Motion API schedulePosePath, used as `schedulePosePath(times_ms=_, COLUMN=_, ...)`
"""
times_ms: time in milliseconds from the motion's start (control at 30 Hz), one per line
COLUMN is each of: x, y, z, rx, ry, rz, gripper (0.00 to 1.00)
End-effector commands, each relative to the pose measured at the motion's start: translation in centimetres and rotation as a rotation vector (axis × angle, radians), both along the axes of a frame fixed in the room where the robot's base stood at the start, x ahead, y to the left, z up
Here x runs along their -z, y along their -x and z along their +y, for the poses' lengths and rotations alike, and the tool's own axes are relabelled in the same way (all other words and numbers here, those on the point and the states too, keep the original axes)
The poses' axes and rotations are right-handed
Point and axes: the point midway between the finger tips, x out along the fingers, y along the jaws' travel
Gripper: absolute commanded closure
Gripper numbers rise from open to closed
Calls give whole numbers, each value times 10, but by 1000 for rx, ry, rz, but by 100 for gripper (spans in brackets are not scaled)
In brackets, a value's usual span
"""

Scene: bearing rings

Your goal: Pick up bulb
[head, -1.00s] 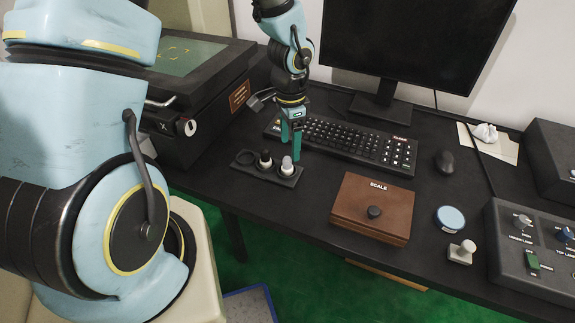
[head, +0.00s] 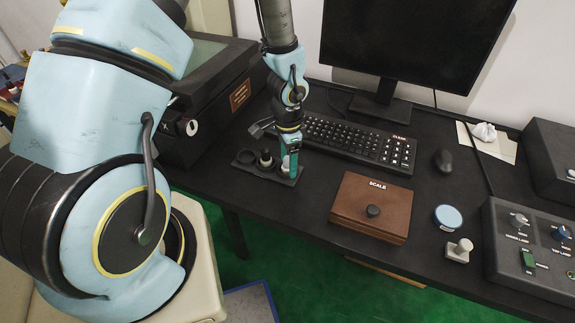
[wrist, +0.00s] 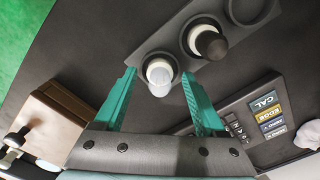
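A white bulb (wrist: 159,76) with a pale, frosted top stands in the end socket of a dark tray (wrist: 150,46). In the head view the tray (head: 247,169) lies on the desk, and the bulb is mostly hidden behind my gripper. My gripper (head: 290,165) has teal fingers pointing down at that end of the tray. In the wrist view my gripper (wrist: 157,82) is open, with one finger on each side of the bulb and gaps between. A second bulb with a black top (wrist: 211,43) stands in the middle socket. The other end socket (wrist: 248,8) looks empty.
A keyboard (head: 360,140) lies right behind the tray. A dark machine (head: 205,105) stands at the left. The desk between tray and brown box is clear.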

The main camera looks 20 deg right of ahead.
Motion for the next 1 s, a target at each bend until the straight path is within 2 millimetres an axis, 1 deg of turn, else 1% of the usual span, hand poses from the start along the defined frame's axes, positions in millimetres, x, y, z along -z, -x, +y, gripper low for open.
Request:
schedulePosePath(times_ms=33, x=0, y=0, z=0, rx=0, ry=0, rz=0, gripper=34)
schedulePosePath(times_ms=67, x=0, y=0, z=0, rx=0, ry=0, rz=0, gripper=38)
schedulePosePath(times_ms=600, x=0, y=0, z=0, rx=0, ry=0, rz=0, gripper=98)
schedulePosePath(times_ms=633, x=0, y=0, z=0, rx=0, ry=0, rz=0, gripper=100)
schedulePosePath(times_ms=1000, x=-2, y=0, z=0, rx=-1, ry=1, rz=0, gripper=100)
